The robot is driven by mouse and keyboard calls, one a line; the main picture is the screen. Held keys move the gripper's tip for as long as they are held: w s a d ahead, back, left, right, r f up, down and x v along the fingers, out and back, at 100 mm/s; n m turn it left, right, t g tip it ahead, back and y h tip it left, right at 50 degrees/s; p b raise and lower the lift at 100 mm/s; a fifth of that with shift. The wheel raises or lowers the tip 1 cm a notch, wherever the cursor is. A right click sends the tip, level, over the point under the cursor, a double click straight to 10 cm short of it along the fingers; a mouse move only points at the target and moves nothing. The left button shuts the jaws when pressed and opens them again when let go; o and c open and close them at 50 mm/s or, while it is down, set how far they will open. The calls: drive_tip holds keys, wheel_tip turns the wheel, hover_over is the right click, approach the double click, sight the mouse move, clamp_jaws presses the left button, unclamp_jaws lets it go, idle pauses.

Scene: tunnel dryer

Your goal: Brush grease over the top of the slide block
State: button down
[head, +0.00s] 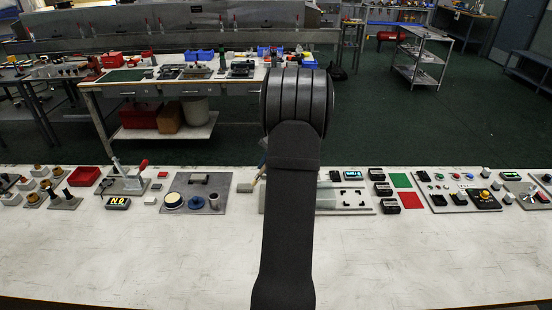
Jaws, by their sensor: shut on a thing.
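My dark arm stands across the middle of the head view and hides my gripper. A thin tan and bluish piece (262,165), perhaps part of a brush, shows just left of the arm; what holds it is hidden. A pale, long fixture (350,211) extends right from behind the arm, with a pale greenish block-like part (326,198) on it. I cannot tell whether this is the slide block, or whether grease is on it. On a grey mat (180,184) at left stand an open tin with pale contents (173,199), a blue round piece (196,202) and a grey cup (213,201).
A small grey block (245,188) lies between mat and arm. A toggle clamp fixture (124,182) and red bin (83,176) stand further left. Black boxes (383,189), green and red squares and a button panel (460,195) are at right. The table's front is clear.

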drive_tip(key=w+a+r+t, duration=0.1)
drive_tip(key=w+a, duration=0.3)
drive_tip(key=a, duration=0.5)
drive_tip(key=w+a+r+m+t, duration=0.1)
drive_tip(key=w+a, duration=0.4)
drive_tip(key=a, duration=0.4)
drive_tip(key=w+a+r+t, duration=0.1)
drive_tip(key=w+a, duration=0.3)
drive_tip(key=a, duration=0.6)
drive_tip(key=shift+d+f, duration=0.1)
drive_tip(key=shift+f, duration=2.4)
